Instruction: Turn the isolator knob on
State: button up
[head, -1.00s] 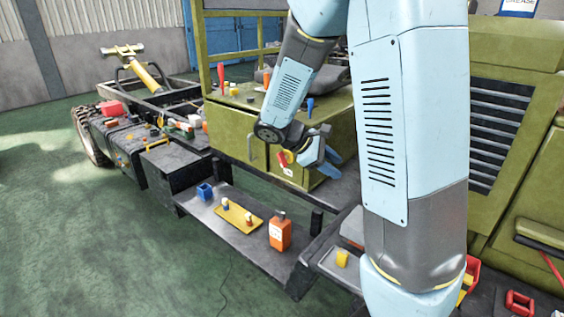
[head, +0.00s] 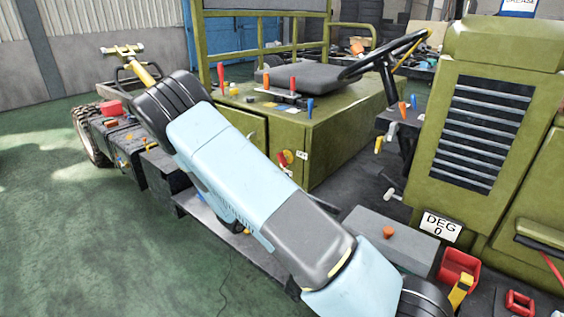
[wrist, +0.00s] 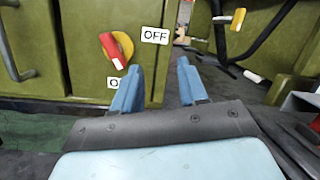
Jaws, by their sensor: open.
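The isolator knob (head: 284,159) is a red handle on a yellow disc, on the green cabinet's face in the head view. In the wrist view the knob (wrist: 115,48) is left of my gripper (wrist: 157,75), its red handle slanting from upper left to lower right. My gripper does not show in the head view.
The green cabinet (head: 330,140) carries a seat (head: 304,77) and several coloured levers. A steering wheel (head: 385,55) stands to its right. A grey box with an orange button (head: 389,232) and a red bin (head: 459,266) are at lower right. A door handle (wrist: 12,55) shows in the wrist view.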

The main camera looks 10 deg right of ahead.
aim_at(280, 163)
jog(key=w+a+f+n+t+y, duration=0.2)
jog(key=a+f+n+t, duration=0.2)
jog(key=a+n+t, duration=0.1)
jog(key=x, duration=1.4)
jog(key=shift+w+d+f, duration=0.1)
jog(key=shift+d+f, duration=0.05)
jog(key=shift+f, duration=0.25)
jog(key=shift+y, duration=0.3)
grip_shut()
